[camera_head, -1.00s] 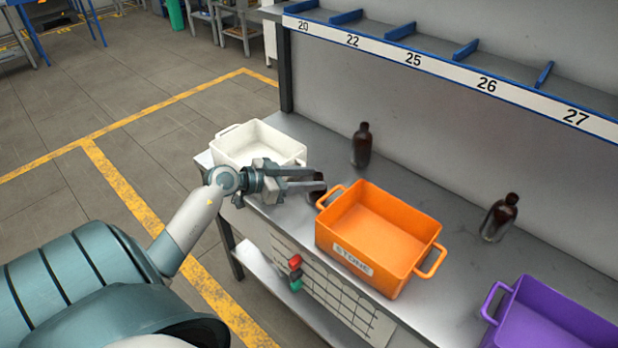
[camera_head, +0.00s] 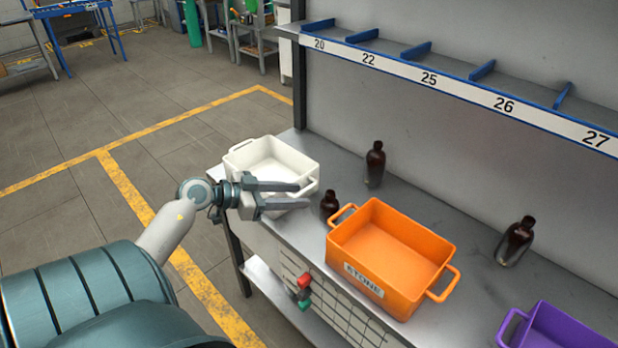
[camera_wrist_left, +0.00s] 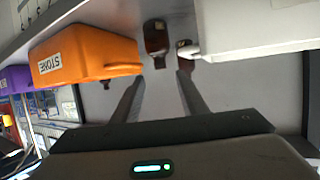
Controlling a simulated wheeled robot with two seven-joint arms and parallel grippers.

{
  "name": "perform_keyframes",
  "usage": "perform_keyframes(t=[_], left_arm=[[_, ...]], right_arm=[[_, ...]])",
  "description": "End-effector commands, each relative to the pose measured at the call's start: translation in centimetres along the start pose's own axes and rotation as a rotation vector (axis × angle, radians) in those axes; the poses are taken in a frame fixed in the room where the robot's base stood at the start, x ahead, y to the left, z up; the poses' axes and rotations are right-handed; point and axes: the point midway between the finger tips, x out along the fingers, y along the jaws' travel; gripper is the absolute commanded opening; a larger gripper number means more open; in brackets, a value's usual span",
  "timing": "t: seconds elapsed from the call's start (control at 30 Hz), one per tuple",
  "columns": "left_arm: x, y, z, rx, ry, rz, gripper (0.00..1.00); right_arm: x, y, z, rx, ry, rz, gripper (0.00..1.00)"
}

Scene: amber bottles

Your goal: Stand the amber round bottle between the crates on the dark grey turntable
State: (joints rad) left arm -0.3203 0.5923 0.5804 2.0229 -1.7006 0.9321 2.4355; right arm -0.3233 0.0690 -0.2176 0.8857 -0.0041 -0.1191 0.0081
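The amber round bottle (camera_head: 329,206) stands on the grey bench between the white crate (camera_head: 236,160) and the orange crate (camera_head: 345,250). My left gripper (camera_head: 303,195) is open and empty, in front of the white crate, its fingers pointing toward the bottle with a gap before it. In the left wrist view, which is upside down, the bottle (camera_wrist_left: 155,38) appears beyond the spread fingers, between the orange crate (camera_wrist_left: 90,55) and the white crate (camera_wrist_left: 250,25). The dark grey turntable is not seen. My right gripper is not in view.
Another dark bottle (camera_head: 375,165) stands behind, near the back panel, and one more (camera_head: 515,242) stands right of the orange crate. A purple crate (camera_head: 560,335) is at the lower right. A numbered shelf (camera_head: 450,88) runs above the bench.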

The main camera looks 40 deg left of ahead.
Motion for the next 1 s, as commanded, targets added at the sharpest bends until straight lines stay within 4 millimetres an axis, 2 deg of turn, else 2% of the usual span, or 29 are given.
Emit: perform_keyframes(t=[0.1,0.3,1.0], left_arm=[[-1.8,0.0,0.1,0.0,-0.002,-0.001,0.39],[-3.4,0.0,0.0,0.001,-0.001,0.0,0.39],[-3.5,0.0,0.0,0.001,0.0,0.0,0.39]], right_arm=[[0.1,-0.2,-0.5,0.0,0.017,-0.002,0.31],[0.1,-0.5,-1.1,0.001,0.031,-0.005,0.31],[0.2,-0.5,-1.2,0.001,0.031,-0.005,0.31]])
